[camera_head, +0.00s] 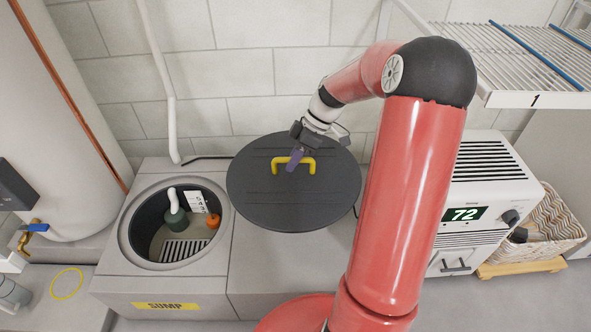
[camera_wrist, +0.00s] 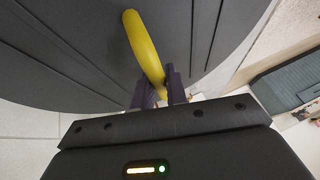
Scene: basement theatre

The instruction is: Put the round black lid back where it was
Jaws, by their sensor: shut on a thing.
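The round black lid (camera_head: 270,212) has a yellow handle (camera_head: 308,166) on its top. It is over the grey block to the right of the sump pit. I cannot tell whether it rests there or hangs just above. My gripper (camera_head: 294,160) is shut on the handle. The wrist view shows the handle (camera_wrist: 143,45) between the purple fingers (camera_wrist: 160,88), with the lid (camera_wrist: 75,40) behind. The round sump pit opening (camera_head: 127,238) is uncovered, to the left of the lid. Inside are a green pump, an orange float, a white card and a grate.
A white pipe (camera_head: 155,75) runs down the wall behind the pit. A tall white tank (camera_head: 60,110) stands at the left. A white dehumidifier (camera_head: 492,190) reading 72 and a wicker basket (camera_head: 560,225) stand at the right. A wire shelf (camera_head: 520,62) hangs upper right.

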